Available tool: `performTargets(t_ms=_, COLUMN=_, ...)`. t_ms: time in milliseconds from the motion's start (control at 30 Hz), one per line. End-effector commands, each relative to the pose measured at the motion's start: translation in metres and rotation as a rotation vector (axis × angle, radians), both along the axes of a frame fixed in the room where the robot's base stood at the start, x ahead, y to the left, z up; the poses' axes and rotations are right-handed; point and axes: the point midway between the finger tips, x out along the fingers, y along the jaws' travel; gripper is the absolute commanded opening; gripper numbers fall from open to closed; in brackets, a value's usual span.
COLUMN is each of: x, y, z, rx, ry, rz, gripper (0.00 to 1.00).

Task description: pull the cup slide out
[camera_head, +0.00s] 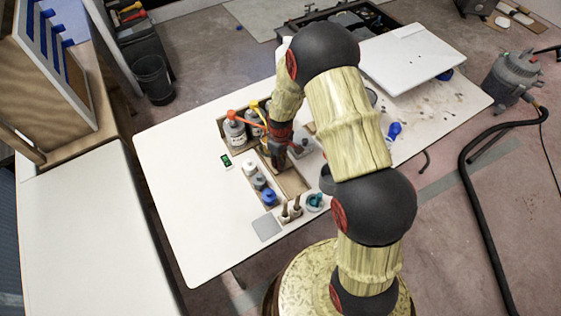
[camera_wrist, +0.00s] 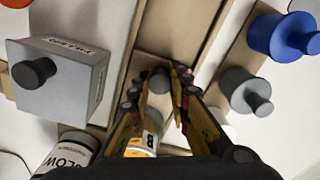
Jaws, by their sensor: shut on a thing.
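The cup slide seems to be the brown wooden strip (camera_wrist: 175,28) between paler wooden rails in the wrist view. A small grey knob (camera_wrist: 158,80) stands at its near end. My gripper (camera_wrist: 171,76) reaches over this end with its two yellow-and-black fingers close together, shut on the grey knob; the exact contact is hard to see. In the head view my gripper (camera_head: 276,160) is down in the wooden rack (camera_head: 290,180) on the white table, and it hides the knob. No cups can be made out on the strip.
A bottle with a yellow label (camera_wrist: 145,138) stands just below my fingers. A grey box-shaped can (camera_wrist: 62,80) is to the left; blue (camera_wrist: 280,36) and grey (camera_wrist: 243,88) bottles are to the right. The white table (camera_head: 190,220) is clear at front left.

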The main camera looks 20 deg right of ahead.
Motion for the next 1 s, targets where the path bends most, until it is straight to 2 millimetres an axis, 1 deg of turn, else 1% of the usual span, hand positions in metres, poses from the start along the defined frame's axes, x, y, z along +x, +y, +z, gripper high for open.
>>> performTargets(t_ms=167, x=0.000, y=0.000, z=0.000, rx=0.000, ry=0.000, rz=0.000, gripper=0.00)
performTargets(t_ms=267, x=-0.007, y=-0.002, z=0.001, rx=-0.001, ry=0.001, rz=0.000, gripper=0.00)
performTargets(t_ms=367, x=-0.028, y=-0.006, z=0.002, rx=0.000, ry=0.005, rz=-0.001, gripper=0.00)
performTargets(t_ms=500, x=-0.069, y=-0.014, z=0.002, rx=0.000, ry=0.007, rz=-0.002, gripper=0.00)
performTargets(t_ms=600, x=-0.094, y=-0.019, z=0.002, rx=0.000, ry=0.005, rz=-0.001, gripper=0.00)
performTargets(t_ms=700, x=-0.111, y=-0.023, z=0.001, rx=0.000, ry=0.002, rz=-0.002, gripper=0.00)
performTargets(t_ms=833, x=-0.122, y=-0.025, z=0.001, rx=0.000, ry=-0.001, rz=0.000, gripper=0.00)
performTargets(t_ms=1000, x=-0.123, y=-0.025, z=0.000, rx=-0.001, ry=-0.003, rz=0.001, gripper=0.00)
